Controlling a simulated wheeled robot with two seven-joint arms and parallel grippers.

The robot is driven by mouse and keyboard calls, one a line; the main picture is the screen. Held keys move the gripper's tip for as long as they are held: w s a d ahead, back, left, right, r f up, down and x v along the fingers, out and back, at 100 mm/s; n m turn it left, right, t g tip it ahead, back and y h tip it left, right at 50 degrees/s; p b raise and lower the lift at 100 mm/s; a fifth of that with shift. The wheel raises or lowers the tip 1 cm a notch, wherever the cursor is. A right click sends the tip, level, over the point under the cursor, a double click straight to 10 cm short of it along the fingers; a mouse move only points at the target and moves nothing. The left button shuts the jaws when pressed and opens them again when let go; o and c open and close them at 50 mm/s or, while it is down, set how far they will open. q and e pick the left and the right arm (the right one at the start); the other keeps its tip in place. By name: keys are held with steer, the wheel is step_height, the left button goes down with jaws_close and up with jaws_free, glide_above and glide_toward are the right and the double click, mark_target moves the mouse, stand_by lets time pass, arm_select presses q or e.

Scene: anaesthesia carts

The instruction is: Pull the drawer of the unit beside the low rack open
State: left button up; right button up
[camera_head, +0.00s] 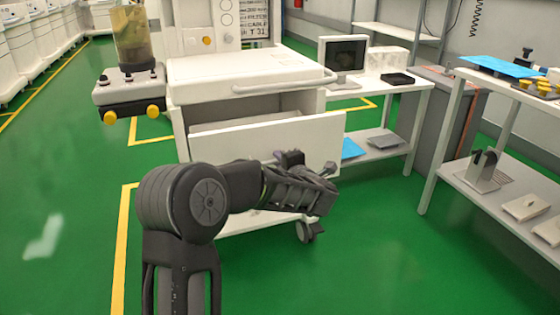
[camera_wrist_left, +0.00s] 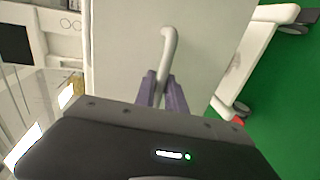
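The white unit (camera_head: 245,75) stands in the centre of the head view. Its drawer (camera_head: 265,138) is partly open, with a dark gap behind the top edge of its front panel. My left gripper (camera_head: 302,167) is in front of the lower right of that panel. In the left wrist view, the purple fingers of the gripper (camera_wrist_left: 164,92) are closed around the pale bar handle (camera_wrist_left: 169,45) on the flat white front. In the head view, my gripper hides most of the handle. My right gripper is not in view.
A low white rack (camera_head: 415,95) with a monitor (camera_head: 343,60) stands just right of the unit. Another shelf rack (camera_head: 455,125) is at the far right. A castor (camera_head: 309,231) shows below the drawer. Green floor (camera_head: 390,265) is clear in front.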

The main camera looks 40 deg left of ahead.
arm_select(q)
steer(key=o, duration=0.4)
steer(key=shift+c, duration=0.2)
steer(key=shift+d, duration=0.1)
steer(key=p+v, duration=0.2)
steer(key=v, duration=0.5)
steer(key=shift+s+d, duration=0.2)
steer(key=shift+d, duration=0.05)
